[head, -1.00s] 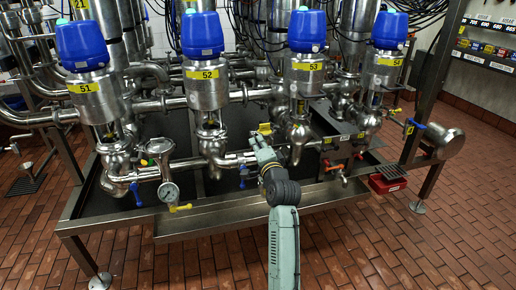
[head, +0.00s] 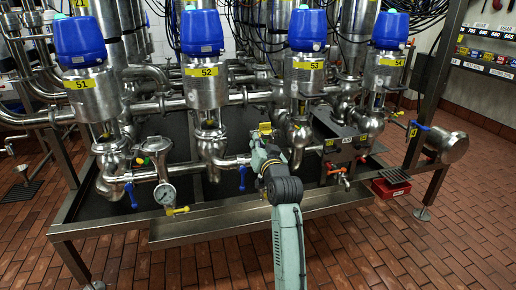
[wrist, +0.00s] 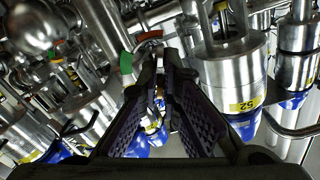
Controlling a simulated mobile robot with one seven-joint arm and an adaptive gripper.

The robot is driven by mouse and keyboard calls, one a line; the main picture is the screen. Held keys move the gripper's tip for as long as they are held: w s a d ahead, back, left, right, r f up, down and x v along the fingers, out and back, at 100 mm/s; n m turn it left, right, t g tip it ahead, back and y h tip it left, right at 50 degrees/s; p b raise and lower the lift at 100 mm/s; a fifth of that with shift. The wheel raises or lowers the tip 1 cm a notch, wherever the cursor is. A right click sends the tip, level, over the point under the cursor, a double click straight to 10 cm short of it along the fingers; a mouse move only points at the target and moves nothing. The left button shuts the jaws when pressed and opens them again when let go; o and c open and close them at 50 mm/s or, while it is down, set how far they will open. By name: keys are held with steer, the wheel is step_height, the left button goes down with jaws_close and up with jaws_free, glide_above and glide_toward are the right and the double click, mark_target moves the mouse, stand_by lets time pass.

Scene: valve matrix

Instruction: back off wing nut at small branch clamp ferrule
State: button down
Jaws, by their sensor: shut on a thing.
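My gripper (head: 256,140) reaches into the lower pipework between valves 52 and 53, beside a horizontal branch pipe (head: 230,162). In the wrist view, its two dark fingers (wrist: 165,58) run close together toward their tips. They are shut on a small piece at the tips, which seems to be the wing nut. The piece is mostly hidden by the fingers, and I cannot make out its wings or the clamp ferrule around it. A small yellow tag (head: 265,128) shows just above the gripper in the head view.
Steel valve bodies 52 (head: 206,87) and 53 (head: 308,78), with blue caps, stand behind the gripper. A pressure gauge (head: 166,193) and a blue handle (head: 242,178) are to the left. A red box (head: 390,187) lies right.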

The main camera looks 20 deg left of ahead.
steer(key=shift+n+b, duration=0.5)
steer(key=shift+n, duration=0.7)
steer(key=c, duration=1.8)
jaws_free()
steer(key=v, duration=1.2)
steer(key=shift+a, duration=0.1)
